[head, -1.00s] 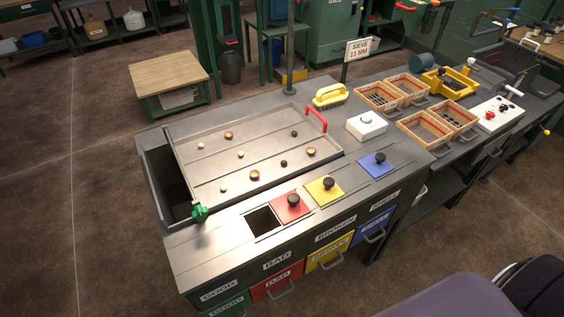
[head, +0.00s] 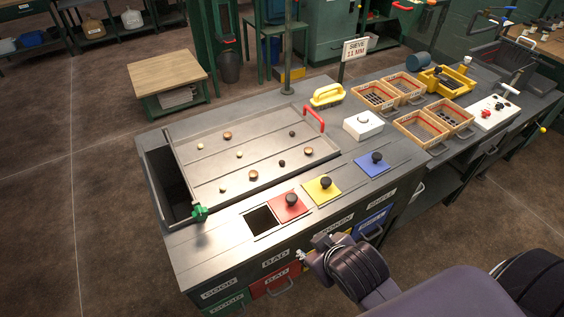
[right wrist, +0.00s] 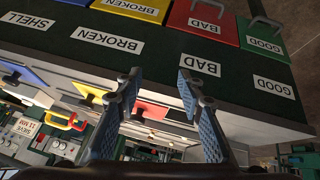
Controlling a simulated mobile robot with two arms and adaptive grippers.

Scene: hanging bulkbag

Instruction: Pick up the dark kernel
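Several small kernels lie scattered on the grey sorting tray (head: 206,172) in the head view. Two look dark: one dark kernel (head: 281,163) right of the tray's middle, and another dark kernel (head: 292,133) farther back. The others are pale or brown. My right gripper (head: 309,251) is in front of the bench's drawer fronts, well apart from the kernels. In the right wrist view my right gripper (right wrist: 158,88) is open, with nothing between its fingers. My left gripper is not in view.
A square opening (head: 262,220) and red (head: 280,207), yellow (head: 313,194) and blue (head: 364,168) knobbed lids line the bench front. A red handle (head: 315,119), white box (head: 363,125) and yellow brush (head: 327,94) stand near the tray. Labelled drawers (right wrist: 206,67) face my right gripper.

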